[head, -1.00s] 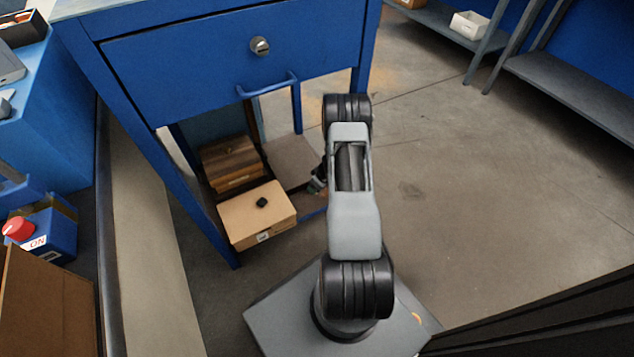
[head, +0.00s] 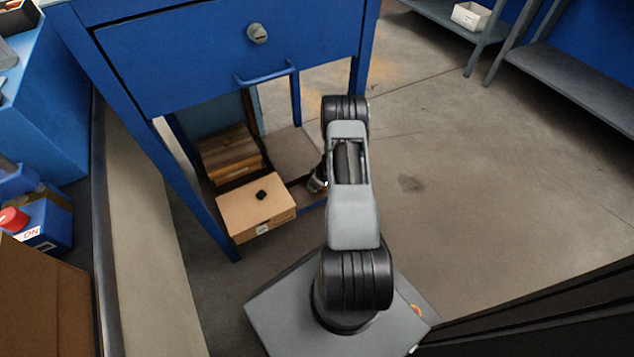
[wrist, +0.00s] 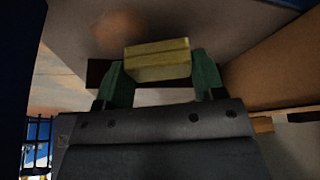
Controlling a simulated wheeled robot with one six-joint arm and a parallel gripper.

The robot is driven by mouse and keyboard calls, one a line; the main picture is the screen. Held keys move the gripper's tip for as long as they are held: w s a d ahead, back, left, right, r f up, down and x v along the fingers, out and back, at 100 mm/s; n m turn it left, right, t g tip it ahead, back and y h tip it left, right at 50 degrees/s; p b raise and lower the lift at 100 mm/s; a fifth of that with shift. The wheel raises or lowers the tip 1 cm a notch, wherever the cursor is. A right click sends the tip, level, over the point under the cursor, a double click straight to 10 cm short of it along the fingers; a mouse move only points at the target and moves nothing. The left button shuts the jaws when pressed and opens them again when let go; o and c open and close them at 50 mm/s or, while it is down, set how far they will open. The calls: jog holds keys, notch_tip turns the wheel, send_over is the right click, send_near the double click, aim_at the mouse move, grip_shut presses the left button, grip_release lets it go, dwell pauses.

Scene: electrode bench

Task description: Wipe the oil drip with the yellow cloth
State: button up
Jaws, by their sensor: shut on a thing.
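My gripper (wrist: 158,80) has green fingers shut on the yellow cloth (wrist: 158,60), which looks like a small folded block in the wrist view. A blurred brown patch (wrist: 118,32) shows on the grey surface beyond the cloth; I cannot tell for sure that it is the oil drip. The cloth looks apart from this patch. In the head view my gripper (head: 317,182) is mostly hidden behind my arm, low beside the shelf under the blue bench (head: 200,60). The cloth is not visible there.
A cardboard box (head: 240,212) with a small black item on top stands on the low shelf. A brown wooden stack (head: 230,150) sits behind it. The bench's legs and drawer are close. The concrete floor (head: 480,190) to the right is open, with a dark stain (head: 411,183).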

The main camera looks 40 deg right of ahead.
jog(key=shift+f+b, duration=1.05)
jog(key=shift+b, duration=0.5)
jog(key=shift+r, duration=0.1)
